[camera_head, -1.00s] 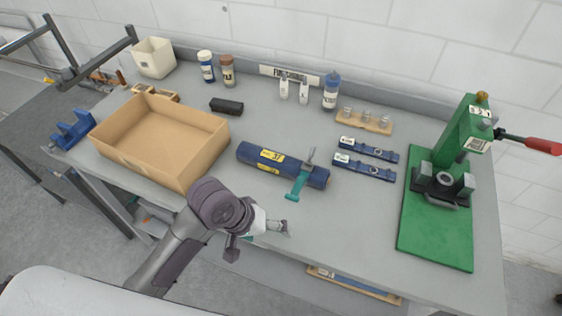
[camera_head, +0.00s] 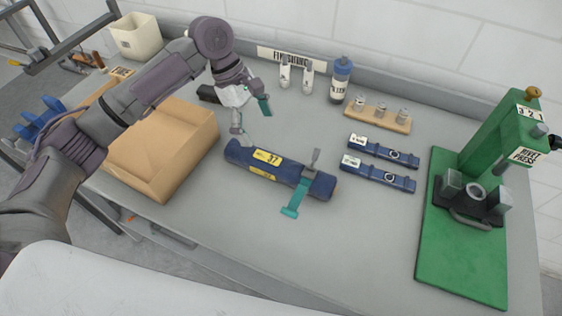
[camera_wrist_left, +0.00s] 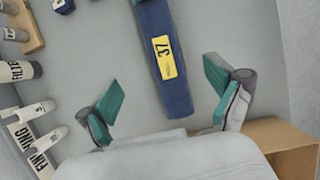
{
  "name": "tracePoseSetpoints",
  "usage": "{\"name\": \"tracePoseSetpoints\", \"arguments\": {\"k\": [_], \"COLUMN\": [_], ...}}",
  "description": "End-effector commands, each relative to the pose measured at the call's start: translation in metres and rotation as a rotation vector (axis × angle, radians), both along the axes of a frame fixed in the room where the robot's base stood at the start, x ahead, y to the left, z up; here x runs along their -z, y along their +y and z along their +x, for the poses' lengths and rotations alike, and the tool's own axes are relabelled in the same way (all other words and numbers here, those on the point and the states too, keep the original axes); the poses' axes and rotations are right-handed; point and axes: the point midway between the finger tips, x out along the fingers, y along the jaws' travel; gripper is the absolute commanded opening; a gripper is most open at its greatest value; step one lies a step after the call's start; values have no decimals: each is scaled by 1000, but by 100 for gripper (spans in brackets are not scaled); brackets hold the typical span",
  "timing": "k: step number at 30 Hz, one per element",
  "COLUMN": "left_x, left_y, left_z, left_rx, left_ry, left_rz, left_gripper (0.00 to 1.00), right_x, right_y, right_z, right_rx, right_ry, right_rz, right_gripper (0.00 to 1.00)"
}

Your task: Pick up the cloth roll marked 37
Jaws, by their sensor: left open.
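The cloth roll marked 37 (camera_head: 238,162) is a dark blue cylinder lying on the grey table, with yellow labels and a teal-and-grey strap (camera_head: 298,188) around its right part. It also shows in the left wrist view (camera_wrist_left: 154,24), running up from between the fingers, its near end close to the palm. My left gripper (camera_head: 252,118) is open and empty, above and behind the roll's left end, apart from it. In the left wrist view the teal fingertips (camera_wrist_left: 160,96) are spread on either side of the roll. My right gripper is not in view.
A cardboard box (camera_head: 180,165) stands left of the roll, close to my left arm. A green rivet press (camera_head: 500,150) stands at the right. The table's front is clear.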

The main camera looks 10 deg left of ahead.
Motion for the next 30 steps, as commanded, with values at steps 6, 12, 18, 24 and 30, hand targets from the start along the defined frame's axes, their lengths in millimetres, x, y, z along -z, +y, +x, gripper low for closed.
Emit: {"name": "tracePoseSetpoints", "arguments": {"k": [6, 12, 18, 24, 30], "left_x": [28, 62, 77, 99, 122], "left_y": [-12, -26, -31, -40, -49], "left_z": [-4, -7, -8, -11, -13], "left_rx": [-9, -8, -8, -8, -7], "left_ry": [11, 8, 6, 7, 4], "left_rz": [0, 1, -1, 1, 0], "left_gripper": [92, 92, 92, 92, 92], "right_x": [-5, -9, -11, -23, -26], "right_y": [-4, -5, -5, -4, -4], "right_z": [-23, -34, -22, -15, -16], "right_rx": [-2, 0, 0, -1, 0], "right_ry": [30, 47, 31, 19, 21], "right_rz": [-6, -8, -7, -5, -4], "right_gripper": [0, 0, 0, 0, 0]}}
